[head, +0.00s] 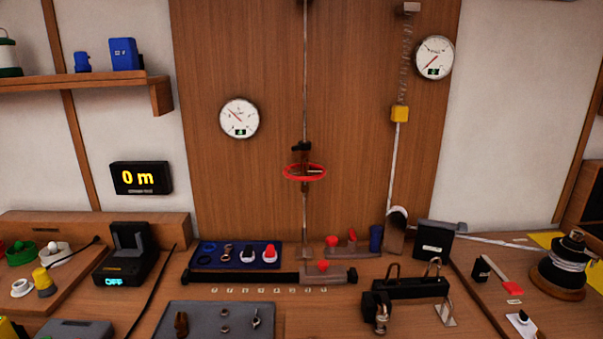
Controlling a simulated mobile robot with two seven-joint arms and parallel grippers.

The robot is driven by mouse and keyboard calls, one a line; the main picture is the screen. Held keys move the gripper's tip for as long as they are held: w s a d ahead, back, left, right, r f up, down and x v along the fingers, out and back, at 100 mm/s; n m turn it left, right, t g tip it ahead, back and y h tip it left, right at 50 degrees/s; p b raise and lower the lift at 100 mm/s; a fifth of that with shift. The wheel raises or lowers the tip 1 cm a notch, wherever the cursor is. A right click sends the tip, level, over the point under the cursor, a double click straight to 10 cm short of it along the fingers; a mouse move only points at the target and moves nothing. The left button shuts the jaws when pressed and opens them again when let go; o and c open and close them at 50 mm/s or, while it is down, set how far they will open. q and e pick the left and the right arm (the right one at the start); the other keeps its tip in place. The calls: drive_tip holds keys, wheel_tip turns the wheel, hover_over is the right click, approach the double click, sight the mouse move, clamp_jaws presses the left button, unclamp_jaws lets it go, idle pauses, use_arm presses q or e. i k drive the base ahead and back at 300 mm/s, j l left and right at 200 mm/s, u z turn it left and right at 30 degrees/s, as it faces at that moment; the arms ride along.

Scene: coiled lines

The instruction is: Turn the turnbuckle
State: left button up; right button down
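The turnbuckle (302,156) hangs upright on a thin vertical line in front of the wooden wall panel. It looks dark, with a red ring (305,172) around its lower part. The line runs from the top of the view down to a small bracket at the bench's back edge. A round white gauge (239,118) is on the panel to the left of the turnbuckle. Its needle is visible, but its small print is too fine to read. Neither of my grippers shows in the head view.
A second gauge (434,57) and a spring with a yellow block (400,113) are on the right. A blue tray (236,255) of small fittings and a black post with shackles (410,287) stand on the bench below. The space around the red ring looks clear.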

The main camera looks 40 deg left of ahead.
sight(304, 190)
drive_tip(key=u, duration=0.4)
drive_tip(key=i+l+u, duration=0.1)
drive_tip(key=u, duration=0.25)
drive_tip(key=l+u, duration=0.15)
drive_tip(key=u, duration=0.25)
drive_tip(key=l+u, duration=0.1)
drive_tip(key=u, duration=0.3)
